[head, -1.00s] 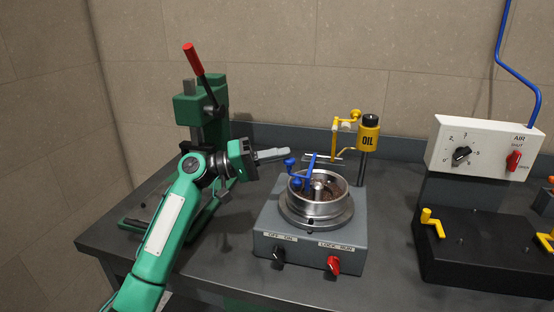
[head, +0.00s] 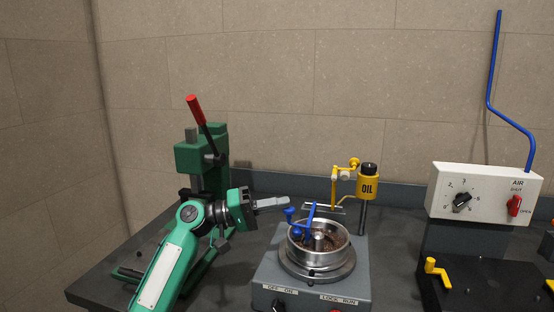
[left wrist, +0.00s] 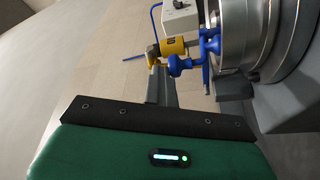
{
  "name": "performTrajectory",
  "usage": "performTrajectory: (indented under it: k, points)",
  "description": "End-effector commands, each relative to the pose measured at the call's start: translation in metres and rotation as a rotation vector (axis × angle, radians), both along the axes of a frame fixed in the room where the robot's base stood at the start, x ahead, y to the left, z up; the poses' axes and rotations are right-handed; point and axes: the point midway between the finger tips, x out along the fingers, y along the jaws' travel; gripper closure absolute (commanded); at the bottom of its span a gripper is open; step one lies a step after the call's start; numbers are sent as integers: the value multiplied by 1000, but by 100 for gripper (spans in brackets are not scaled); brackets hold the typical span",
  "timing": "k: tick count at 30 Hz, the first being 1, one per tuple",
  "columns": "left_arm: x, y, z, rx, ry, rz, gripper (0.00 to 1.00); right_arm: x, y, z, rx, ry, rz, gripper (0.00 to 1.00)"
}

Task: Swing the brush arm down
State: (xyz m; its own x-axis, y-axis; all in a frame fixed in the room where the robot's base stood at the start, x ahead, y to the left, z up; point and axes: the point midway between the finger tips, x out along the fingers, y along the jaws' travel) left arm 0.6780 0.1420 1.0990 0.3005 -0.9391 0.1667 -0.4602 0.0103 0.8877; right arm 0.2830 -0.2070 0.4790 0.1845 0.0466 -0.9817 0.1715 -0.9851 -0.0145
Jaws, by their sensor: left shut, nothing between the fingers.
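A blue arm (head: 310,219) with a blue knob (head: 289,212) at its left stands at the rim of the metal bowl (head: 318,264) on the grey machine; I take it to be the brush arm. It appears raised, slanting above the bowl. My left gripper (head: 287,201) is shut and empty, its fingertips close to the blue knob. I cannot tell whether they touch. In the left wrist view the fingers (left wrist: 158,87) point toward the blue arm (left wrist: 188,62) and the bowl (left wrist: 233,35). My right gripper is in neither view.
The yellow oil cup (head: 367,188) and yellow bracket (head: 335,187) stand behind the bowl. A green press (head: 200,160) with a red-handled lever (head: 195,110) stands behind my left arm. A white air box (head: 485,194) and black block with a yellow handle (head: 437,269) are at right.

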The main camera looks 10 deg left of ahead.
Motion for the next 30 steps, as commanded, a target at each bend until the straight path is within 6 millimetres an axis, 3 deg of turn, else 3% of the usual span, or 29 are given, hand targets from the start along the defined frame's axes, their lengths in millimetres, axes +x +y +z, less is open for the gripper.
performTrajectory:
  k: [2,15,21,30]
  points:
    - [-1,-2,10,6,1,-6,100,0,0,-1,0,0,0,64]
    - [-1,0,126,-7,-13,2,100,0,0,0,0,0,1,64]
    - [-2,0,169,-10,-15,4,100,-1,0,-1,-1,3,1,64]
    - [-1,0,197,-11,-14,5,100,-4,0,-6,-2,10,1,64]
